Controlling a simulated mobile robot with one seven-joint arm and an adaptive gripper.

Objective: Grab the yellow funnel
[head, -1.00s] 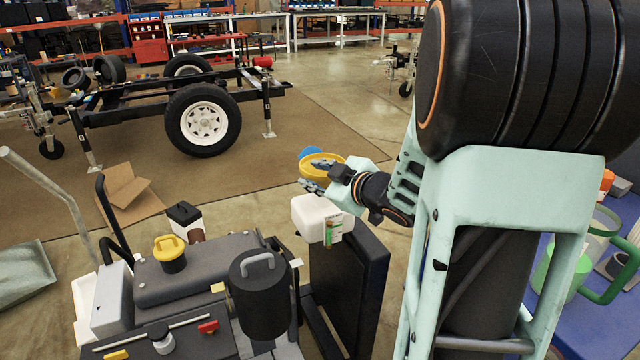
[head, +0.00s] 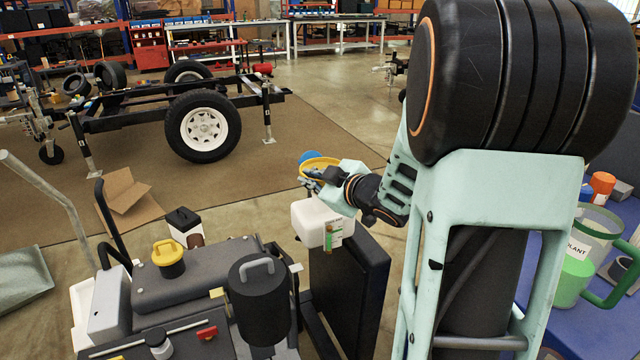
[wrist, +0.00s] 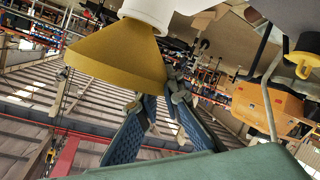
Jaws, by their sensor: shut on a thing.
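The yellow funnel (head: 322,161) is above and just behind the white tank (head: 318,222) in the head view, mouth up. In the wrist view the funnel (wrist: 115,55) appears upside down, a dull yellow cone with its wide rim toward my fingers. A white part meets its narrow end there. My gripper (head: 313,175) is at the near side of the funnel and shut on its rim. The blue fingers of my gripper (wrist: 160,98) also show in the wrist view. The head view does not show whether the funnel's lower end is clear of what is below.
A dark machine with a yellow cap (head: 168,258) and a black canister (head: 262,300) stands at the front left. A blue table (head: 562,333) with a green-handled jug (head: 590,232) is at the right.

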